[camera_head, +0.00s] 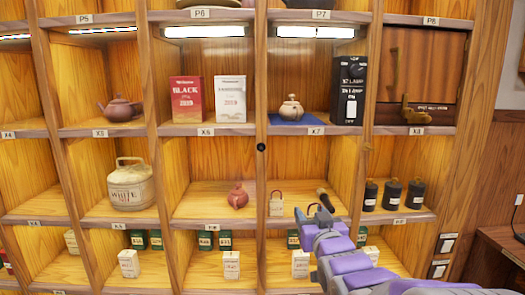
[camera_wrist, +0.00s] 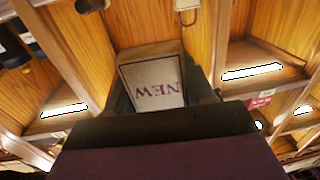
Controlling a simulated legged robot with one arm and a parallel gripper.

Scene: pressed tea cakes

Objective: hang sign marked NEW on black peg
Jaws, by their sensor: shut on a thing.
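The sign marked NEW (camera_wrist: 152,82) is a pale board with a darker rim and red letters, upside down in the wrist view. It sits between the fingers of my gripper (camera_wrist: 160,112), which is shut on it. In the head view my gripper (camera_head: 320,203) is in front of the shelf, right of and below the black peg (camera_head: 261,147). I cannot make out the sign's face there. The black peg is a small round dark end on the upright between two bays, with nothing hanging on it. The sign and the peg are apart.
A small pale tag with a loop (camera_head: 276,205) is below the peg, just left of my gripper. A reddish teapot (camera_head: 238,196) stands left of it; several black canisters (camera_head: 391,194) stand right. A blue cloth with a pale teapot (camera_head: 291,109) is above.

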